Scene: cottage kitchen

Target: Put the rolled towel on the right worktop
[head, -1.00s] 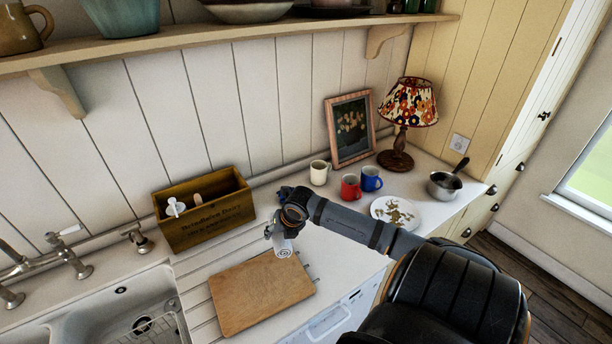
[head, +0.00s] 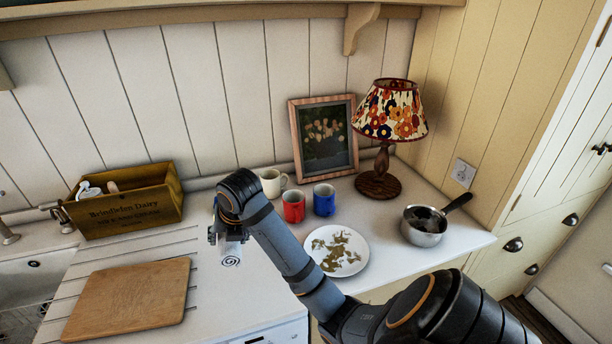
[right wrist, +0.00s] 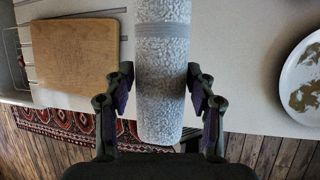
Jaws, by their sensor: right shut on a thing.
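The rolled towel (head: 231,256) is a pale roll with a spiral end facing the head camera. In the right wrist view the towel (right wrist: 161,75) is grey-white, fluffy and has a smooth band. My right gripper (head: 228,237) is shut on it, with one finger on each side in the wrist view (right wrist: 160,95). The towel is over the white right worktop (head: 385,262), between the chopping board and the plate. I cannot tell whether it touches the surface. My left gripper is not in view.
The wooden board (head: 130,298) lies left of the towel. The stained plate (head: 345,262), red mug (head: 293,207), blue mug (head: 324,200), cream mug (head: 270,182), lamp (head: 379,184), picture frame (head: 297,140) and saucepan (head: 424,232) stand to the right. A wooden crate (head: 125,215) stands behind the board.

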